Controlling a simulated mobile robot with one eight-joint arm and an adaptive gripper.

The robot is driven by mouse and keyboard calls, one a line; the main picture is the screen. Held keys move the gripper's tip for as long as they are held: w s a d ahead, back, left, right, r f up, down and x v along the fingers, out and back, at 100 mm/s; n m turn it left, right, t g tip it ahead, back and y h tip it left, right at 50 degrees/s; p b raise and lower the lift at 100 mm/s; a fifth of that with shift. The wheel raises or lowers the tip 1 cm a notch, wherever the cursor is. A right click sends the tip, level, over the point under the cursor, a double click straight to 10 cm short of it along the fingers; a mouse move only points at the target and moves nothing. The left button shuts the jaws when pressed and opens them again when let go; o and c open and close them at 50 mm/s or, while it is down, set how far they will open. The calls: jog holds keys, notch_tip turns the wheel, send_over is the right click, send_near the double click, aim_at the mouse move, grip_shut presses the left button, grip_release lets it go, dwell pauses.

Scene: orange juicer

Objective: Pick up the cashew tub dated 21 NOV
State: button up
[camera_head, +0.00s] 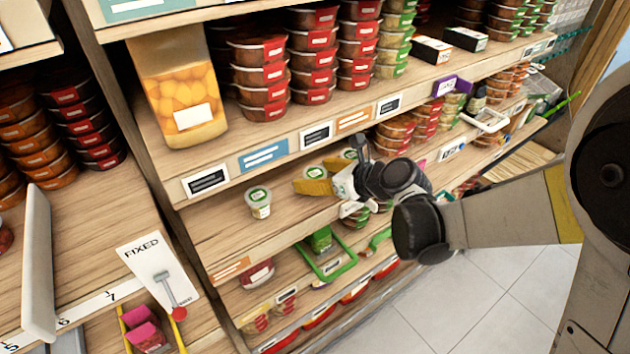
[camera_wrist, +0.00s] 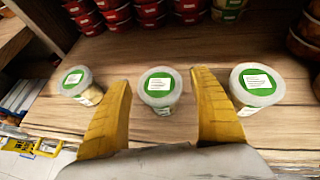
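Three small clear tubs with green-labelled lids stand in a row on the wooden shelf (camera_wrist: 150,45). In the wrist view they are the left tub (camera_wrist: 78,85), the middle tub (camera_wrist: 159,88) and the right tub (camera_wrist: 257,86). Their white label print is too small to read, so I cannot tell which date is on which. My gripper (camera_wrist: 160,95) is open, its yellow fingers apart with the middle tub visible between and just beyond them. In the head view the left tub (camera_head: 259,201) stands clear of my gripper (camera_head: 316,186), which reaches over the shelf and partly hides the others.
Stacked red-lidded tubs (camera_head: 260,75) and an orange-filled pouch (camera_head: 178,85) stand on the shelf above. Its front edge with price tags (camera_head: 262,158) overhangs the row. A green-framed tray (camera_head: 326,258) is below. Bare shelf lies between the tubs.

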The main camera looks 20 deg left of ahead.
jog(key=c, duration=1)
jog(key=shift+r, duration=0.1)
